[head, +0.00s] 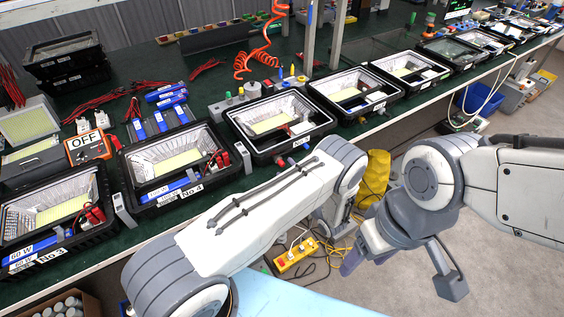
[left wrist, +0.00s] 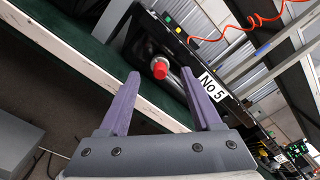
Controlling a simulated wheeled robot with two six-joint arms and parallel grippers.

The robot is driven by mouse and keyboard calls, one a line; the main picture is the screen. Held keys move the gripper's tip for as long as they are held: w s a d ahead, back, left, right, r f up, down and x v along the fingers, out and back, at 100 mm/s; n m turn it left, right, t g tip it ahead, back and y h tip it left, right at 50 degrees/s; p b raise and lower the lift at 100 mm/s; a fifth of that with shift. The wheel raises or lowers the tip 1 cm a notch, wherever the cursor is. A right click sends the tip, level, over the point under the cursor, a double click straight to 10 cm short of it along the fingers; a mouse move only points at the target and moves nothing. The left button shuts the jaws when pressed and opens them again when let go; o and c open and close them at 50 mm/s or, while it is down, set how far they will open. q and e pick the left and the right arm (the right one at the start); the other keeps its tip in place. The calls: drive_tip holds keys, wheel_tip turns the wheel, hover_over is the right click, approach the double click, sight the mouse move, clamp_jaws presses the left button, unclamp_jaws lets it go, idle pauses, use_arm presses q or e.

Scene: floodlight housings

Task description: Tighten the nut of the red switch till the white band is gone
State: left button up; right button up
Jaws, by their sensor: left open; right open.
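The red switch (left wrist: 160,69) sticks out of the front wall of the black floodlight housing No 5 (left wrist: 205,65), seen in the left wrist view. A pale ring seems to show behind its red cap, too small to tell how wide. My left gripper (left wrist: 160,76) is open, its two purple fingers pointing at the switch, one on each side in the picture and apart from it. My right gripper (head: 402,274) is open and empty over the floor, right of the table.
Housings No 4 (head: 133,190) and No 3 (head: 14,252) stand left along the green table (head: 225,182), with several more housings to the right. An orange coiled hose (head: 262,52) hangs behind. A yellow bag (head: 375,178) and a yellow power strip (head: 296,256) lie below.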

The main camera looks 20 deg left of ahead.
sight(283, 166)
use_arm(q)
drive_tip(key=shift+p+x, duration=0.3)
drive_tip(key=shift+x, duration=1.55)
clamp_jaws()
